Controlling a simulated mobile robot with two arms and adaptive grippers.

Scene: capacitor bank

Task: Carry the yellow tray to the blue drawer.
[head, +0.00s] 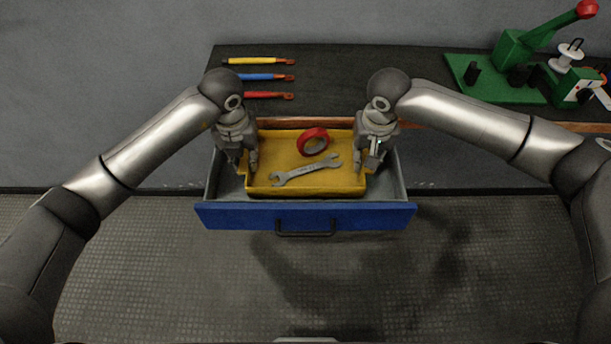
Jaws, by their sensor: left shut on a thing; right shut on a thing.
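The yellow tray (285,153) is at the blue drawer (350,216), inside its outline as seen from above. I cannot tell whether the tray rests on the drawer's bottom or hangs just above it. A red tape ring (324,135) and a grey wrench (306,170) lie in the tray. My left gripper (246,170) is shut on the tray's left side. My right gripper (366,163) is shut on the tray's right side. The drawer is pulled out, with its dark handle facing me. The grippers hide parts of the tray's side edges.
The dark workbench (335,85) is behind the drawer. Yellow, blue and red-handled tools (265,77) lie on it at the left. A green lever press (515,60) and a small green device (575,85) stand at the right. The grey floor in front is clear.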

